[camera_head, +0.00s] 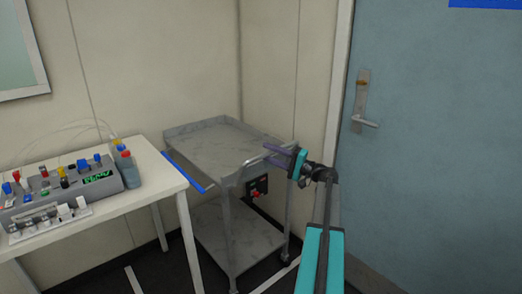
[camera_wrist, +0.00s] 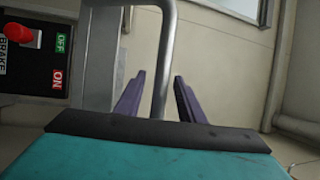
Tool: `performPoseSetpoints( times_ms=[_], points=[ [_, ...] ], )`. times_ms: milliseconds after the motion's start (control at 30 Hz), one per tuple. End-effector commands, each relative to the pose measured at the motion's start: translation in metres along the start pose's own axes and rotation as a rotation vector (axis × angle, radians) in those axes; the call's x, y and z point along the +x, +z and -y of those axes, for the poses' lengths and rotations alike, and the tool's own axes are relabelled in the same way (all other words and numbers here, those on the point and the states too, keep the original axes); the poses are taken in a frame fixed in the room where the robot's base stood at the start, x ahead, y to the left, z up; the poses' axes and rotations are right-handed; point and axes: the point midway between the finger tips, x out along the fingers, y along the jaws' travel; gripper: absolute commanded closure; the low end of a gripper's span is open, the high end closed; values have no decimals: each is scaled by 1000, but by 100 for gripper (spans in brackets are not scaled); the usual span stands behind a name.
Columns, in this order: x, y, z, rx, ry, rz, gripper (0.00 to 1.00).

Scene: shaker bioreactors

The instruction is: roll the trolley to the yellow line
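The trolley (camera_head: 205,143) is a grey metal cart with a marbled top and a lower shelf. It stands in the corner by the wall. Its curved tube handle (camera_head: 262,160) is at the right end. My gripper (camera_head: 270,153) is at this handle. In the wrist view the handle tube (camera_wrist: 164,70) runs between the purple fingers (camera_wrist: 158,95). The fingers are apart, with a visible gap on the left of the tube. A black brake box (camera_head: 257,186) with a red knob (camera_wrist: 18,33) and OFF and ON labels is below the handle. No yellow line is visible.
A white table (camera_head: 150,178) with an instrument (camera_head: 68,180) and bottles stands left of the trolley. A blue bar (camera_head: 185,172) lies between them. A blue door (camera_head: 440,140) is at the right. White strips (camera_head: 132,280) mark the dark floor.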

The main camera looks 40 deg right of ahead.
Motion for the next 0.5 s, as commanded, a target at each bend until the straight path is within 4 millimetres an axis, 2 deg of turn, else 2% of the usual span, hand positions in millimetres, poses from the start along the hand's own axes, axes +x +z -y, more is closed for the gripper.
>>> performPoseSetpoints(
  times_ms=[200,500],
  points=[
    [27,0,1,0,0,1,64],
    [39,0,0,0,0,-1,64]
  ],
)
